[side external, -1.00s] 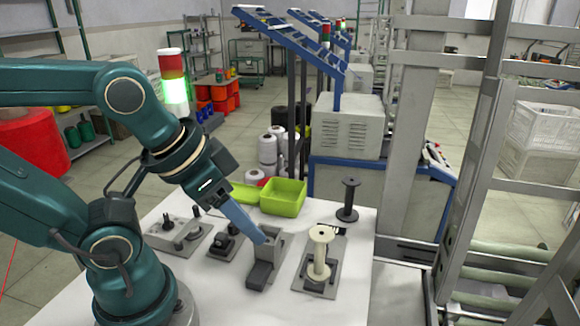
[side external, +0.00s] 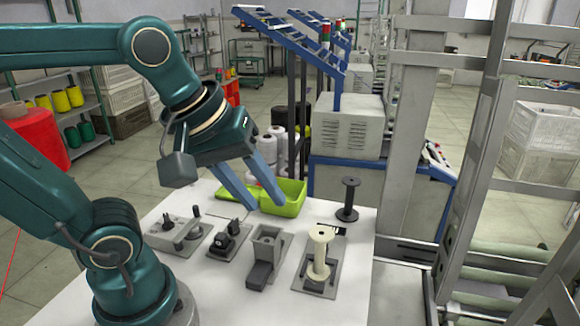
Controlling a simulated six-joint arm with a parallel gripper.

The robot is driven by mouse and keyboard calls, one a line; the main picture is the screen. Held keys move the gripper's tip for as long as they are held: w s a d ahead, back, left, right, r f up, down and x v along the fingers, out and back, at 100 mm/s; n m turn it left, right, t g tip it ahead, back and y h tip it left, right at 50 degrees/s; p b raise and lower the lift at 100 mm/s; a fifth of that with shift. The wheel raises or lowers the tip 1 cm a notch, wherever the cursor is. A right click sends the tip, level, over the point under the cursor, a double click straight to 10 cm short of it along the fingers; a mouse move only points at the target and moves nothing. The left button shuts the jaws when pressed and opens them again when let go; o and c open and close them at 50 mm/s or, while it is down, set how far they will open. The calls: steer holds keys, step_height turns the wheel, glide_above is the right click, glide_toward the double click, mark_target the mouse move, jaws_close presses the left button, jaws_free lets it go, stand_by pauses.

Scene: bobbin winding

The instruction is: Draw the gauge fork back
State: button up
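My gripper (side external: 268,204) is open and empty, its two blue fingers spread above the table near the green bin. A cream bobbin (side external: 320,252) stands upright on a grey plate fixture (side external: 322,284). A grey block fixture (side external: 267,243) with a dark grey bar at its front (side external: 260,275) sits just left of it. The gauge fork is too small to make out for certain; I cannot tell which fixture part it is. The gripper is behind and above these fixtures and touches none of them.
A black bobbin (side external: 349,200) stands at the back right of the white table (side external: 215,295). A small black fixture (side external: 230,240) and a grey lever fixture (side external: 178,232) stand to the left. The green bin (side external: 292,196) lies behind. The table's front is clear.

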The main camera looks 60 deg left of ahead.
steer(key=w+r+n+g, duration=0.1)
steer(key=w+n, duration=0.5)
steer(key=n, duration=0.2)
steer(key=n+g, duration=0.4)
steer(key=n, duration=0.5)
glide_above(337, 247)
steer(key=s, duration=0.3)
step_height(337, 247, down, 10)
steer(key=shift+a+r, duration=0.1)
steer(key=shift+r, duration=0.15)
steer(key=shift+s+f, duration=0.1)
steer(key=shift+f, duration=4)
jaws_close()
